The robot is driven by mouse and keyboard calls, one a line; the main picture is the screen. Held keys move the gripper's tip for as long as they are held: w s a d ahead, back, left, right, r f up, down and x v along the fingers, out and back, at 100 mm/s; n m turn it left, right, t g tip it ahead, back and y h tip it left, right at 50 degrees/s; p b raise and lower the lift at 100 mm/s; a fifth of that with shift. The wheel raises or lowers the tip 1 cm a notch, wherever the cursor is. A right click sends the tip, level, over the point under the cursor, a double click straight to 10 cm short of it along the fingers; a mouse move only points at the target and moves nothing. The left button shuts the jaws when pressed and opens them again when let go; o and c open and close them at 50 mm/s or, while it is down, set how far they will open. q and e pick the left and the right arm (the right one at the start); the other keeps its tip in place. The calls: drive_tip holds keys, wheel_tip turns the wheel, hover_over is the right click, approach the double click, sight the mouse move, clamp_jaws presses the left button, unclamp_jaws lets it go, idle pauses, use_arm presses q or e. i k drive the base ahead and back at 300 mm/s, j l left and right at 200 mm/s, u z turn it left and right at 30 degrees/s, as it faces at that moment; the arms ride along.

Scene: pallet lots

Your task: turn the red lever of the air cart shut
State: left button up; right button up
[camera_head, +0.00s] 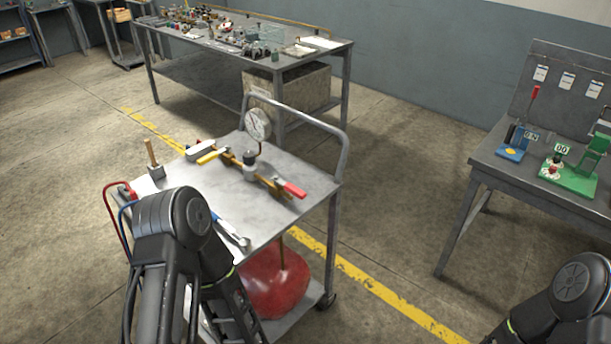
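The air cart (300,160) is a grey metal trolley standing in front of me. On its top lies a brass pipe assembly with a round pressure gauge (257,124). The red lever (294,189) is at the right end of this pipe and points toward the lower right, roughly in line with it. A yellow lever (212,156) is at the left end. A red tank (276,284) sits on the lower shelf. My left arm crosses the front left of the cart and hides part of its top. My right arm is at the lower right corner. Neither gripper shows.
A workbench (480,160) with blue and green fixtures stands at the right. A long table (320,58) with small parts stands behind. Floor between cart and right bench is clear.

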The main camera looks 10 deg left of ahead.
sight(298, 192)
drive_tip(key=i+l+u, duration=0.2)
drive_tip(key=i+l, duration=0.6)
drive_tip(key=i, duration=0.05)
